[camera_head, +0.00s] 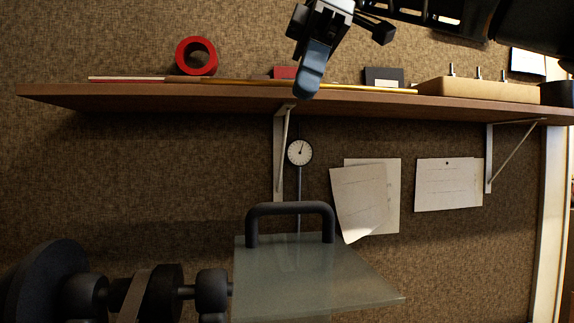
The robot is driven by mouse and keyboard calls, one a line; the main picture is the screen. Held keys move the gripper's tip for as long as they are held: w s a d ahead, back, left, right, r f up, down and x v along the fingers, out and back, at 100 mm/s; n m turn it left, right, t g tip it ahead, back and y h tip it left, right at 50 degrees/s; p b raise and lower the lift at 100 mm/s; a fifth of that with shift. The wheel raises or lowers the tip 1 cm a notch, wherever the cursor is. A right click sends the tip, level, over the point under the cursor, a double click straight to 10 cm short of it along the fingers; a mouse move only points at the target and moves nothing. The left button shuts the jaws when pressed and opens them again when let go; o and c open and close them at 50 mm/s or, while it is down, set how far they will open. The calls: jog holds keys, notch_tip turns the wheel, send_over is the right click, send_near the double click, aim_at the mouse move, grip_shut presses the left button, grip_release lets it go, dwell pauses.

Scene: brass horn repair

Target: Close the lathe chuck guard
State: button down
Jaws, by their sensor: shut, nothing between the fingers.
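The lathe chuck guard (300,278) is a clear, greenish plate at the bottom middle of the head view. A dark arched handle (290,209) stands at its back edge. Dark lathe parts (135,292) are to its left, and the chuck itself cannot be made out. My gripper (309,82) is at the top middle, well above the handle and apart from it, in front of the shelf in the picture. Its bluish fingers are together and point down, with nothing between them.
A wooden shelf (190,98) on brackets crosses the wall. It bears a red tape roll (197,56), a dark box (384,77) and a tan block with pegs (478,90). A dial gauge (300,152) and papers (362,200) hang below. The space between gripper and handle looks clear.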

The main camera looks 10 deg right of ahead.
send_over(293, 236)
jog(key=shift+w+d+f, duration=0.1)
jog(key=shift+f, duration=5.4)
